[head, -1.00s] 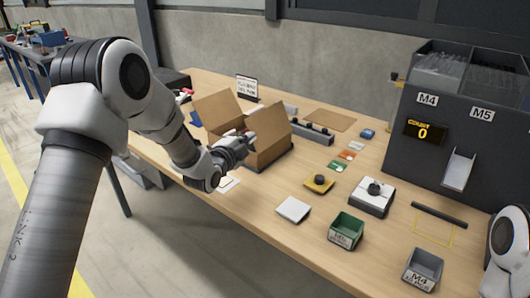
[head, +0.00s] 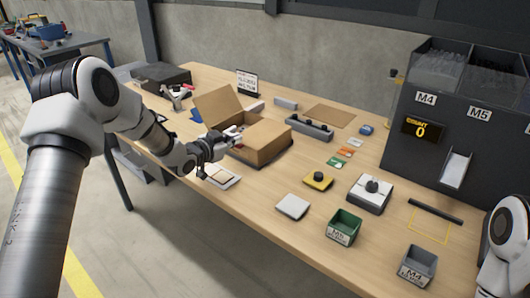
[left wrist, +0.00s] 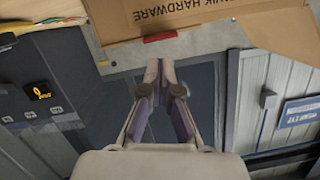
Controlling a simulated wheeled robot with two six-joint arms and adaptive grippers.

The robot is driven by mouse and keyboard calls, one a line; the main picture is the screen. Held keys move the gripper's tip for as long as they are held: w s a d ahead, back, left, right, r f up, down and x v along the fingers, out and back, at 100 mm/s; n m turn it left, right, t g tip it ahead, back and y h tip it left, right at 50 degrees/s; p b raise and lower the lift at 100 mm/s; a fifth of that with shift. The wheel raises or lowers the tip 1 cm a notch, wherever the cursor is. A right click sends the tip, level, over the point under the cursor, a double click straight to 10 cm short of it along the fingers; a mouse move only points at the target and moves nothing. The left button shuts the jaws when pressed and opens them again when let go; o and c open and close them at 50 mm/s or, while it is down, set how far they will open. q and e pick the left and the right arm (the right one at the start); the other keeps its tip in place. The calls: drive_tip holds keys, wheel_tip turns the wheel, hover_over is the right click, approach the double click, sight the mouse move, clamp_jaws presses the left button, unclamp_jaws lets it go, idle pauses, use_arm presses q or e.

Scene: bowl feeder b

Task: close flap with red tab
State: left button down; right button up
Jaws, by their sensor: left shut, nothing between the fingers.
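The cardboard box (head: 272,148) stands on the workbench. In the head view one flap (head: 217,106) stands up at its left, and the flap on the right side lies low over the box. My left gripper (head: 237,137) is at the box's near left side, beside a small red patch. In the left wrist view the red tab (left wrist: 160,38) sits on the edge of a cardboard panel (left wrist: 205,18) with printed lettering. My left gripper (left wrist: 164,72) is shut and empty there, its tips just short of the tab. My right gripper is out of view.
A white pad (head: 222,174) lies in front of the box, under my left arm. A grey holder (head: 309,127) stands behind the box to the right. Green (head: 344,226) and grey bins (head: 418,265) and the dark feeder (head: 450,120) are farther right.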

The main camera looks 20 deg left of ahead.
use_arm(q)
drive_tip(key=shift+w+a+f, duration=0.15)
drive_tip(key=shift+a+f, duration=0.2)
drive_tip(key=shift+f, duration=0.45)
drive_tip(key=shift+f, duration=0.1)
